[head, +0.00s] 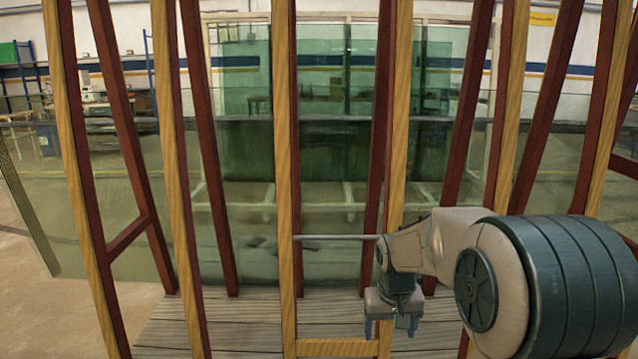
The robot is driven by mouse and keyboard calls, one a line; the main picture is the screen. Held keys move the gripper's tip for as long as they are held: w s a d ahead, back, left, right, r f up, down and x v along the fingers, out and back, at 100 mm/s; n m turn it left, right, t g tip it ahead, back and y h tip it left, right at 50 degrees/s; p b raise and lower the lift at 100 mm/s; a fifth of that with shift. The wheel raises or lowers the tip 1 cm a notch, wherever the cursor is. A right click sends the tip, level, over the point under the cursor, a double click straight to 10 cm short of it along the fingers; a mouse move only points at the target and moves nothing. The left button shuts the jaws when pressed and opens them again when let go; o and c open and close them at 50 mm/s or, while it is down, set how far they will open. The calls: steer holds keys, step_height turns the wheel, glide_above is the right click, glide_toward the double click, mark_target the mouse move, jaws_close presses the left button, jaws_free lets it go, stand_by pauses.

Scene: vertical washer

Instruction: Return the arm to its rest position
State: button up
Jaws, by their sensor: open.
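My arm reaches in from the right side of the head view, its large grey-and-white joint close to the camera. My gripper (391,326) hangs from the arm's end and points down, low and right of the middle. Its two fingers are apart, and I see nothing between them. It appears in front of the wooden slats, over the slatted floor (245,318).
Upright slats, light wood (283,170) and dark red (211,150), stand across the whole view. Behind them are large greenish glass panes (330,150). A thin grey rod (335,237) runs level beside the arm's end. Bare floor (40,320) shows at lower left.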

steer(key=s+r+t+p, duration=0.1)
steer(key=s+r+p, duration=1.4)
steer(key=s+r, duration=0.6)
step_height(320, 180, up, 2)
steer(key=shift+s+r+t+p, duration=0.1)
steer(key=shift+s+t+p, duration=0.2)
steer(key=shift+p, duration=0.05)
